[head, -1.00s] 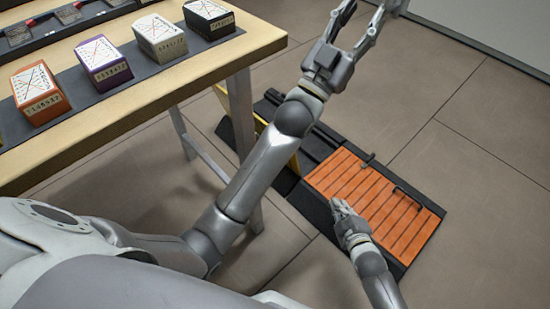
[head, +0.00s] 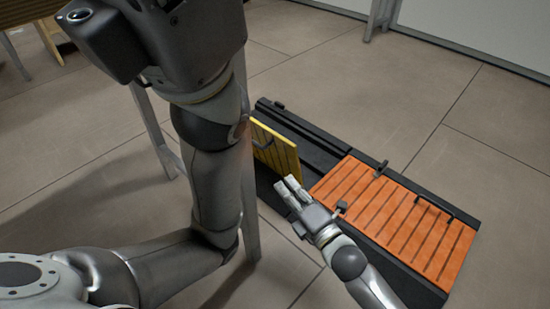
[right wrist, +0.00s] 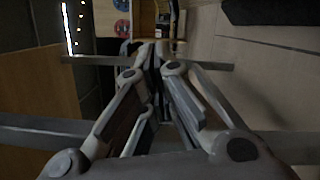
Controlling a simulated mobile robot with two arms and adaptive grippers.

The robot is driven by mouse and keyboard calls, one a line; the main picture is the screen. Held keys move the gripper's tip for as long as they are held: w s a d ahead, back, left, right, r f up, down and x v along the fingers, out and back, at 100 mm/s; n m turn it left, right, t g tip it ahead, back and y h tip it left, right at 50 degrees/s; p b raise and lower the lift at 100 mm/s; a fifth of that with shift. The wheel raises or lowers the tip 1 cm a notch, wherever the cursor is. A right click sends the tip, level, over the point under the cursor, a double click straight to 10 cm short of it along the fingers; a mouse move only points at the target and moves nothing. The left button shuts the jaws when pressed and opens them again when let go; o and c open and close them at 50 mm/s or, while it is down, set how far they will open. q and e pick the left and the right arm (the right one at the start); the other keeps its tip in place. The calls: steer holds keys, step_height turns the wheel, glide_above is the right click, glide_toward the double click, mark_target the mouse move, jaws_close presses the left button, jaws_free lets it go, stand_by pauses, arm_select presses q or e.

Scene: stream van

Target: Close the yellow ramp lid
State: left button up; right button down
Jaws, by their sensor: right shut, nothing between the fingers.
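The yellow ramp lid (head: 277,150) stands raised and steeply tilted on the black ramp case in the head view. A dark handle shows at its upper part, and its left edge is partly covered by my left arm. My right gripper (head: 289,189) is shut and empty, just below and in front of the lid's lower right edge; I cannot tell whether it touches. Its closed fingers (right wrist: 152,60) also show in the right wrist view. My left arm fills the upper left of the head view, its fingers out of frame.
The orange slatted lid (head: 395,215) lies flat on the right part of the black case (head: 320,150); dark handles show on it. A grey table leg (head: 157,130) stands behind my left arm. The tiled floor right of the case is clear.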

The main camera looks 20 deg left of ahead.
steer(key=w+a+r+b, duration=0.1)
steer(key=w+a+b, duration=0.5)
steer(key=w+b, duration=0.3)
steer(key=shift+w+a+r+b, duration=0.2)
steer(key=shift+a+r+b, duration=0.1)
steer(key=shift+b, duration=0.3)
